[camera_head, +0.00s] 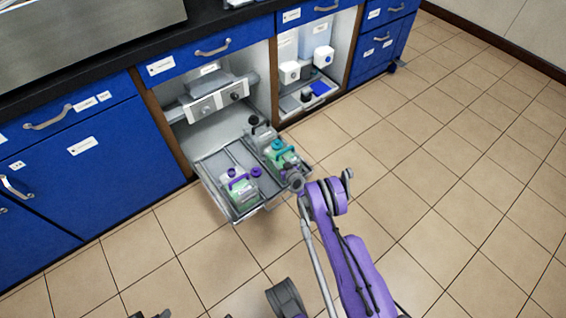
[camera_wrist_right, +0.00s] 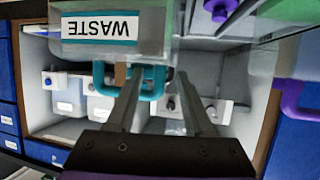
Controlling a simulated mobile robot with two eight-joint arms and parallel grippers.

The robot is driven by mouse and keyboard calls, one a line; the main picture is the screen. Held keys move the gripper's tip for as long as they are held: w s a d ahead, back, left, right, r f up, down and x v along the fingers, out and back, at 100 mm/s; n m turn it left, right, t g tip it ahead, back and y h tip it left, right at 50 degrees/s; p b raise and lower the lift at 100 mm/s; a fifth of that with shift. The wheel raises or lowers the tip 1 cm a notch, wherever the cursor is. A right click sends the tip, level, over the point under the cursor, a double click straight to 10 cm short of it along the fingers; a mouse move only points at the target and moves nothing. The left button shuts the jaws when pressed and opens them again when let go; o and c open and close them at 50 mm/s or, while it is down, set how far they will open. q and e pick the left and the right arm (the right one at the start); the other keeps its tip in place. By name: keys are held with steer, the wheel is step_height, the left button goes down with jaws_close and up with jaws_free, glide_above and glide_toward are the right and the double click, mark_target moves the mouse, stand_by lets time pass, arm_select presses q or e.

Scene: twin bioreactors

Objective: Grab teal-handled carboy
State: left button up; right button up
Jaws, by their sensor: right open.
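The teal-handled carboy (camera_head: 285,160) stands on the pull-out tray (camera_head: 236,214), at its right side. In the right wrist view, its teal handle (camera_wrist_right: 103,80) and a label reading "WASTE" upside down (camera_wrist_right: 98,28) show at the upper left. My right gripper (camera_head: 294,182) is at the tray's right edge, close to this carboy. In the wrist view its two fingers (camera_wrist_right: 160,75) are apart. The left finger overlaps the handle and the right finger is beside it. I cannot tell whether the handle lies between them. My left gripper is not clearly visible.
A purple-handled carboy (camera_head: 240,192) stands to the left on the same tray; its handle (camera_wrist_right: 290,100) shows in the wrist view. A black-capped carboy (camera_head: 262,136) stands behind. Blue cabinets (camera_head: 110,160) border the open bay. The tiled floor (camera_head: 440,150) to the right is clear.

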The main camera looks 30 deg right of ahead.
steer(key=shift+c, duration=0.3)
jaws_close()
stand_by(0.7)
steer(key=shift+w+d, duration=0.1)
stand_by(0.4)
